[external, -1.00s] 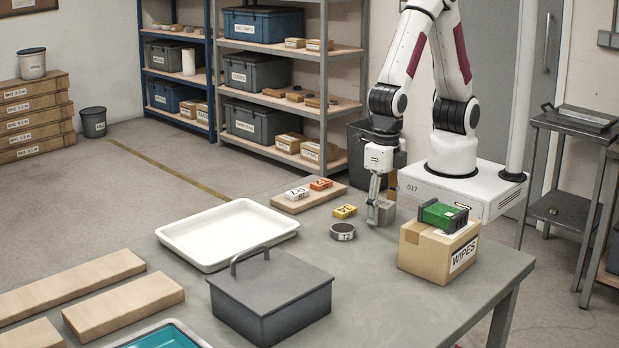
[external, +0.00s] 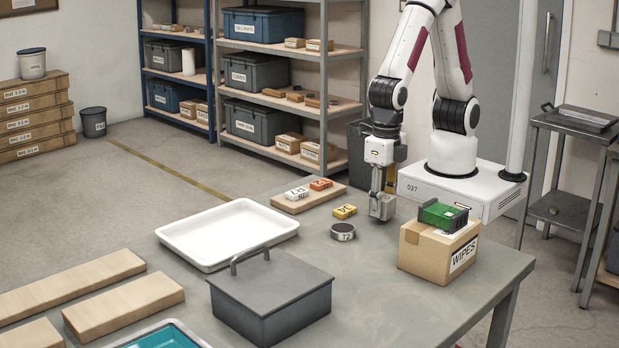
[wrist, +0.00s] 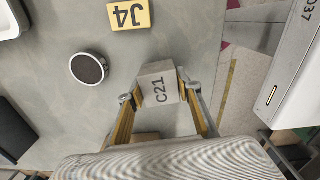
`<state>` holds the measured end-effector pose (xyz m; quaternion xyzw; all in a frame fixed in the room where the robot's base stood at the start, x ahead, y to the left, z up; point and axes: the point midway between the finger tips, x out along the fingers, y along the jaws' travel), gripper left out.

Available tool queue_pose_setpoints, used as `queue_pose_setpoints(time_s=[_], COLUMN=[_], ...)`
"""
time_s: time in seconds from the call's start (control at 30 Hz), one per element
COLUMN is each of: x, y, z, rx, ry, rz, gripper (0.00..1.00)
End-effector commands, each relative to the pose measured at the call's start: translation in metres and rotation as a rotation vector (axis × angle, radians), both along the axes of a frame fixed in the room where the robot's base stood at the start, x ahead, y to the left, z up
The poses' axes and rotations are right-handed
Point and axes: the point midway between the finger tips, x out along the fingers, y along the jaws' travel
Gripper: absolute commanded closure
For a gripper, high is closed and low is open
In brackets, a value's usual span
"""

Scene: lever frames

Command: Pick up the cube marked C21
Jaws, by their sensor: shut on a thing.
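The grey cube marked C21 (wrist: 158,86) is between the fingers of my gripper (wrist: 160,88) in the wrist view, with its label facing the camera. My gripper is shut on it, one finger against each side. In the external view my gripper (external: 382,207) points down at the table with the cube between its fingers, mostly covered by them. I cannot tell whether the cube is touching the table.
A yellow block marked J4 (wrist: 130,15) and a round dark-topped piece (external: 342,232) lie close by, left of my gripper. A cardboard box marked WIPES (external: 438,252) with a green item (external: 443,215) on top stands to the right. A white tray (external: 228,262) lies farther left.

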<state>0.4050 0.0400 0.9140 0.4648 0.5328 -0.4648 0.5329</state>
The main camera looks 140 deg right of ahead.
Motion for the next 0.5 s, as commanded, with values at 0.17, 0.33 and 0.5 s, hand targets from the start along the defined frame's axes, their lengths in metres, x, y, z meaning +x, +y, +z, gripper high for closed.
queue_pose_setpoints(time_s=[0.17,0.33,0.5], x=[0.001,0.001,0.001], y=[0.000,0.000,0.000], z=[0.023,0.048,0.069], rx=[0.001,0.001,0.001], ry=[-0.006,-0.005,-0.004], rz=[0.000,0.000,0.000], gripper=[0.95,0.95,0.95])
